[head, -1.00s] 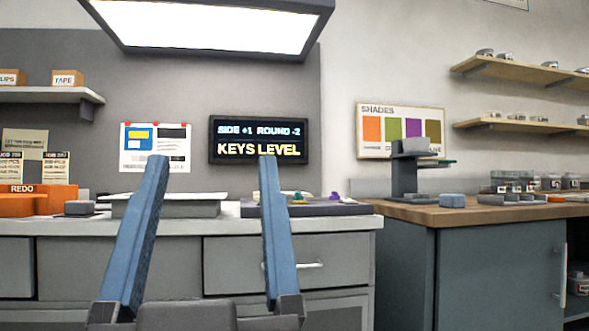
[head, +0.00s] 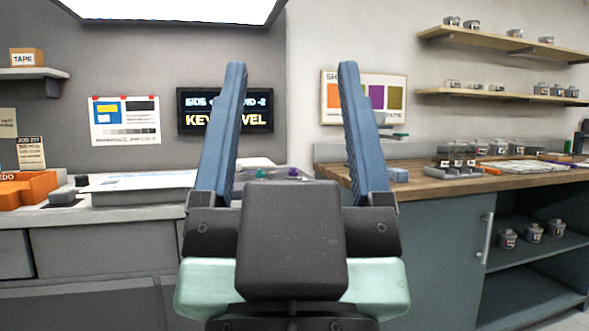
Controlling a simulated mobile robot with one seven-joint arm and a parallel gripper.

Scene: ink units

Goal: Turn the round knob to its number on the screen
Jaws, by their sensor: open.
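The dark screen (head: 262,118) hangs on the grey wall. My left finger covers part of its text; "KEY", "VEL" and a "-2" at the upper right still show. On the counter below, between my fingers, a small teal piece (head: 261,174) and a purple piece (head: 293,173) show above my gripper's body. I cannot tell which of them is the round knob, and most of the panel there is hidden. My gripper (head: 293,66) is open and empty, its two blue fingers pointing up in front of the counter, apart from the pieces.
A white flat unit (head: 130,188), a small grey block (head: 62,197) and orange trays (head: 30,188) stand on the left counter. A wooden worktop (head: 440,186) with a grey tray and several jars is at right. Open shelves (head: 535,243) lie below it.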

